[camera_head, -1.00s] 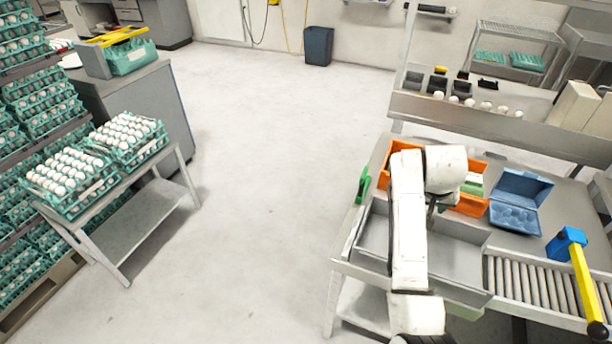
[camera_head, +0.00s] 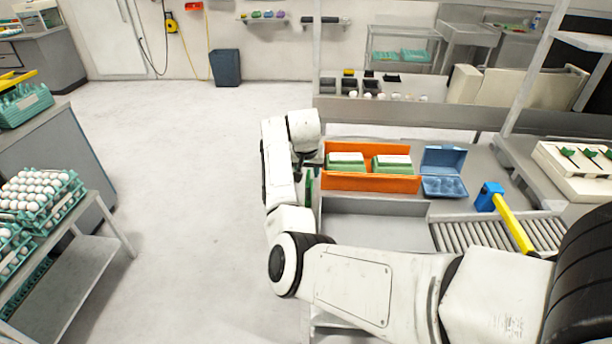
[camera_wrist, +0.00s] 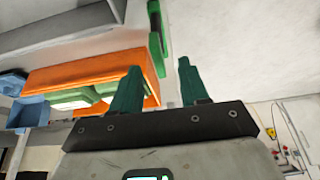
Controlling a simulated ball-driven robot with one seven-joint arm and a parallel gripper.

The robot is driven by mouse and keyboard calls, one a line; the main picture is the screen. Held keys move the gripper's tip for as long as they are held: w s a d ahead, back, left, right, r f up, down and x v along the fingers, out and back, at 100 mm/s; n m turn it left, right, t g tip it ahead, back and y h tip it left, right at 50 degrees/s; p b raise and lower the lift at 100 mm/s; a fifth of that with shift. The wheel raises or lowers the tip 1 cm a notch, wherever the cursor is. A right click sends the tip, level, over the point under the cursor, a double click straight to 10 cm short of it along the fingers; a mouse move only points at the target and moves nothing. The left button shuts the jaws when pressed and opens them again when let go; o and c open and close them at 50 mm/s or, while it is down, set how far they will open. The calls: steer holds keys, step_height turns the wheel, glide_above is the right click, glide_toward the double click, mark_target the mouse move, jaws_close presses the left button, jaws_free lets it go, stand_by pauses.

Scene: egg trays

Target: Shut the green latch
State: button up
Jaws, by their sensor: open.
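A narrow green piece, likely the green latch (camera_head: 310,186), is at the left edge of the workbench, partly hidden by my arm. In the wrist view the green latch (camera_wrist: 157,38) is a long upright bar with a slot, beyond my fingertips and beside the orange bin. I cannot tell whether it is open or shut. My gripper (camera_wrist: 160,68) has two dark green fingers spread apart with nothing between them. They point towards the latch and do not appear to touch it. In the head view my gripper (camera_head: 307,158) is small, dark and partly hidden.
An orange bin (camera_head: 372,184) with green-and-white cartons sits right of the latch, then a blue open egg carton (camera_head: 443,188) and a roller conveyor (camera_head: 480,236). A grey tray (camera_head: 375,232) lies in front. A white box (camera_head: 575,170) with green levers stands far right.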

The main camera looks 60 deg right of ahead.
mark_target(308, 176)
steer(key=shift+x, duration=2.2)
steer(key=shift+c, duration=0.3)
jaws_close()
